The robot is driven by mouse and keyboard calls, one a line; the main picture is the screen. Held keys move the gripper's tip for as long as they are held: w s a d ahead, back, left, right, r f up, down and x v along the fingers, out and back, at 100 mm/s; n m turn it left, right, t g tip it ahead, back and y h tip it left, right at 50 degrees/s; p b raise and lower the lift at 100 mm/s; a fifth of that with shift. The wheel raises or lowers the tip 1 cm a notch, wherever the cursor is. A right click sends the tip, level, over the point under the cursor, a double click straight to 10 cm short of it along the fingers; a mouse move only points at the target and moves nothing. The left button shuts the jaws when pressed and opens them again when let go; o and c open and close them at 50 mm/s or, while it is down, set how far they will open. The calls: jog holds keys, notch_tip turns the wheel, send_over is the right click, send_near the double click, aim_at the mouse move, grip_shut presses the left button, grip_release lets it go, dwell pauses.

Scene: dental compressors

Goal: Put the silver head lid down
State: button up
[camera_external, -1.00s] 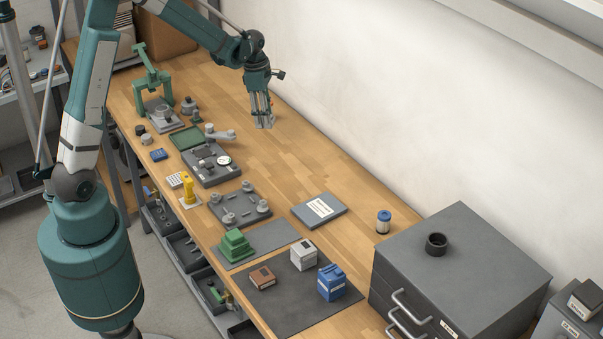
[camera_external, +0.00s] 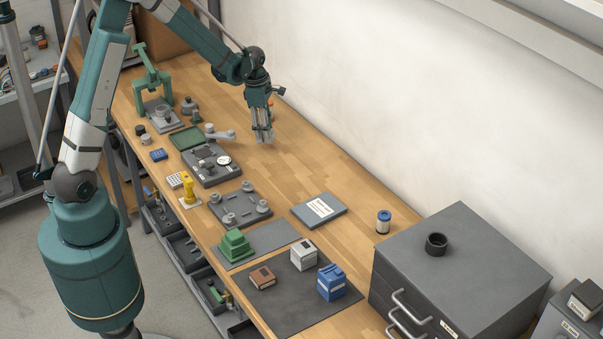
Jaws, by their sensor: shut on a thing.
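My gripper (camera_external: 263,137) points down over the bare wood at the back of the bench, toward the wall. Its fingers are shut on a small pale silver piece, which looks like the silver head lid (camera_external: 265,139). The lid is small and partly hidden by the fingers. It is low, close to the bench top (camera_external: 300,163); I cannot tell whether it touches the wood.
Left of my gripper are a grey tray with a dial (camera_external: 211,165), a grey lever-like part (camera_external: 219,134) and a green press (camera_external: 152,78). Wood around the gripper is clear.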

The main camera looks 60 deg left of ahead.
jog(key=shift+f, duration=1.9)
jog(key=shift+f, duration=0.15)
jog(key=o, duration=1)
jog(key=shift+c, duration=0.2)
jog(key=shift+r, duration=0.2)
jog(key=shift+s+a+r, duration=0.15)
jog(key=shift+r, duration=1.85)
jog(key=shift+s+a+r, duration=0.2)
jog(key=shift+r, duration=1.75)
jog(key=shift+s+a+r, duration=0.15)
jog(key=shift+r, duration=1.85)
